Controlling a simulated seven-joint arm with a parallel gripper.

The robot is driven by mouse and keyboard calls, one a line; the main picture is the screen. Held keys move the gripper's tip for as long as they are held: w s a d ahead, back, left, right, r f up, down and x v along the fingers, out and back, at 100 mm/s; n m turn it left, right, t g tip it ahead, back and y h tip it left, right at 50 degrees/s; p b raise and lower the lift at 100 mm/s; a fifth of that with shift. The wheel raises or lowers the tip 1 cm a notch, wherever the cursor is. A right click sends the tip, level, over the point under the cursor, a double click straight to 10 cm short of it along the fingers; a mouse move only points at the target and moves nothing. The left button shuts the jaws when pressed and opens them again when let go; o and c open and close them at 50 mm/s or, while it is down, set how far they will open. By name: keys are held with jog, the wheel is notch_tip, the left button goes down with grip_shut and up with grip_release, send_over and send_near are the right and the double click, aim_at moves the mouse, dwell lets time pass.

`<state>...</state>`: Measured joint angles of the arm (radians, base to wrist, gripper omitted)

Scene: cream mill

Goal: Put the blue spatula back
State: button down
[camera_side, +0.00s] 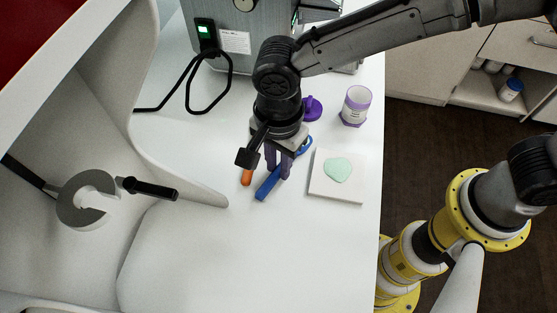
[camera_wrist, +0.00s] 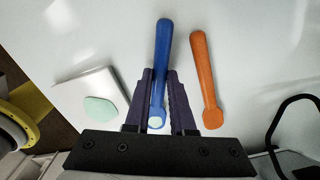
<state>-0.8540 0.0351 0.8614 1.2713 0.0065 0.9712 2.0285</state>
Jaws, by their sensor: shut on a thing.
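The blue spatula (camera_side: 266,188) is between the two dark purple fingers of my gripper (camera_side: 279,168) in the side view. In the wrist view the blue spatula (camera_wrist: 163,45) runs lengthwise between the fingertips of my gripper (camera_wrist: 160,75), which is shut on it. Its handle points away from the wrist, and its near end has a pale patch on it. I cannot tell whether it touches the table. An orange spatula (camera_side: 246,177) lies beside it, and also shows to its right in the wrist view (camera_wrist: 204,72).
A white tile (camera_side: 351,190) with a mint-green blob (camera_side: 338,170) lies to the right. Behind it stand a jar with a lilac rim (camera_side: 356,105) and a purple lid (camera_side: 313,106). The grey mill (camera_side: 235,55) and its black cable are at the back. The front table (camera_side: 250,265) is clear.

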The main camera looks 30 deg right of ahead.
jog(key=c, duration=0.8)
grip_release()
jog(key=shift+f, duration=0.1)
jog(key=shift+o, duration=0.2)
notch_tip(320, 180, up, 12)
jog(key=shift+d+r, duration=0.15)
jog(key=shift+r, duration=0.05)
